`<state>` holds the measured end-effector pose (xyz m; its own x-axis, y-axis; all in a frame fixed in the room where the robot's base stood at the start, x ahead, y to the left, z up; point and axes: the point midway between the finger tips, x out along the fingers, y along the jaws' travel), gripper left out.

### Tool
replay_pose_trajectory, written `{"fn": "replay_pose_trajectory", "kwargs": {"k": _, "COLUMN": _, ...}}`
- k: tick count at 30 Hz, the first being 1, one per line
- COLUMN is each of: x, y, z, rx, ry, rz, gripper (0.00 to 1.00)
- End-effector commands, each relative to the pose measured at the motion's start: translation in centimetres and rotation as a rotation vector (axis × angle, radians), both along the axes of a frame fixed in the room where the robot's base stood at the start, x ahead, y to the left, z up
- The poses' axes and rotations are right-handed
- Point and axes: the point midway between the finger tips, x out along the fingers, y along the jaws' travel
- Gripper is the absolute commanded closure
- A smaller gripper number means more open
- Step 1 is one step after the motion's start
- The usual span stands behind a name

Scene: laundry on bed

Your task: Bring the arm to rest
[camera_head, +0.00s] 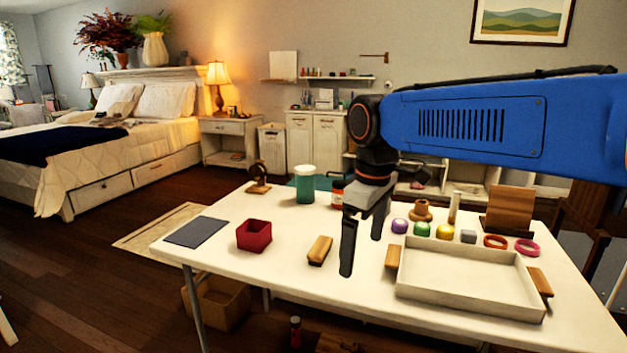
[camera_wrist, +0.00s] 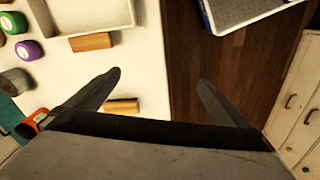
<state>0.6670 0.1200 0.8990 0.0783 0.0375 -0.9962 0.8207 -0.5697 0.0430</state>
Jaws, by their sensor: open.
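My gripper (camera_head: 361,236) hangs from the blue arm over the white table, with its fingers pointing down. Its two dark fingers stand well apart with nothing between them. In the wrist view my gripper (camera_wrist: 158,85) also shows open and empty, over the table's edge and the dark floor. In the head view the fingers are between a small wooden block (camera_head: 320,250) and the handle of a white tray (camera_head: 470,282). I cannot tell their exact height above the table.
On the table (camera_head: 215,258) are a red box (camera_head: 254,235), a dark flat pad (camera_head: 196,232), a teal jar (camera_head: 304,185) and an orange bottle (camera_head: 337,194). Purple, green and yellow small items and rings line the tray's back. A bed (camera_head: 100,150) stands far left.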

Motion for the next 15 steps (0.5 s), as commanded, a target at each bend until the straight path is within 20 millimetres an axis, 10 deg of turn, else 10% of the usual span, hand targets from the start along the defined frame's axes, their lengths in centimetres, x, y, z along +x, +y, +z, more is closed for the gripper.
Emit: {"fn": "replay_pose_trajectory", "kwargs": {"k": 15, "x": -9.2, "y": -12.7, "z": -5.6, "rx": 0.102, "ry": -0.153, "rz": -0.515, "gripper": 0.0}}
